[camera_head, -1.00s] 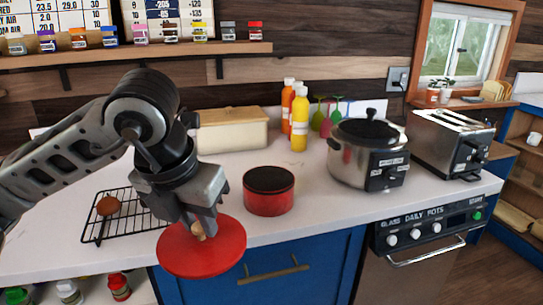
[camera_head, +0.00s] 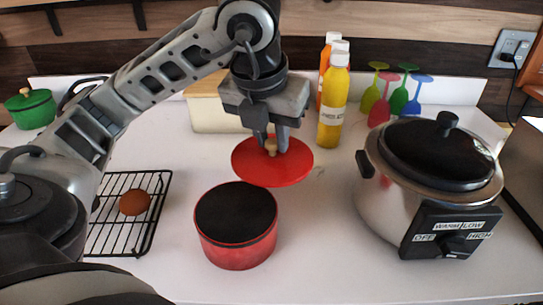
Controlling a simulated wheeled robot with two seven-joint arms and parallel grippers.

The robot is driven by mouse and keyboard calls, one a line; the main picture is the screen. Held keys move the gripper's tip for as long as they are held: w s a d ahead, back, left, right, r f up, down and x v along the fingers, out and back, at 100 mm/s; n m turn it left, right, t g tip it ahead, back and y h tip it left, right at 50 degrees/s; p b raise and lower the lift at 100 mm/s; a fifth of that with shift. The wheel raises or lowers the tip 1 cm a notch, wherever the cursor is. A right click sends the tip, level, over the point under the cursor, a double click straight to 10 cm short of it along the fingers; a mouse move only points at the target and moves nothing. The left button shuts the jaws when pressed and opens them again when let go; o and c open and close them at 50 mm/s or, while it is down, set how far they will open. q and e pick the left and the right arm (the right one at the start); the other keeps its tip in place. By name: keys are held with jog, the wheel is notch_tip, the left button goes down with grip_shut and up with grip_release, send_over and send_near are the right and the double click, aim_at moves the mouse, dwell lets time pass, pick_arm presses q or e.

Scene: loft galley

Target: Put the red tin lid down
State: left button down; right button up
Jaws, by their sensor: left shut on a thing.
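The red tin lid (camera_head: 290,168) is a flat red disc with a small tan knob. My left gripper (camera_head: 271,145) is shut on that knob and holds the lid from above. In the picture the lid lies behind and slightly right of the red tin (camera_head: 238,245), overlapping its back right edge. The tin is round with a dark top or interior and stands on the white counter. How high the lid is above the counter I cannot tell. My right gripper does not show.
A wire rack (camera_head: 142,233) with a brown round item (camera_head: 134,202) is left of the tin. A slow cooker (camera_head: 430,185) stands right. The white counter (camera_head: 325,240) is clear between tin and cooker.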

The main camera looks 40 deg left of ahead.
pick_arm(q)
jog(key=w+a+f, duration=0.2)
jog(key=a, duration=0.1)
jog(key=w+a+f, duration=0.1)
jog(key=w+a, duration=0.1)
jog(key=shift+a, duration=0.25)
jog(key=f, duration=0.1)
jog(key=w+a+f, duration=0.2)
jog(key=f, duration=0.1)
jog(key=shift+a, duration=0.15)
jog(key=shift+w+a+f, duration=0.25)
jog(key=shift+w+f, duration=0.05)
jog(key=shift+f, duration=0.2)
jog(key=x, duration=0.3)
jog(key=shift+s+a+f, duration=0.1)
jog(key=shift+s+f, duration=0.1)
jog(key=shift+f, duration=0.25)
jog(key=shift+f, duration=0.2)
jog(key=c, duration=1.2)
grip_release()
jog(key=shift+r, duration=0.1)
jog(key=shift+c, duration=0.2)
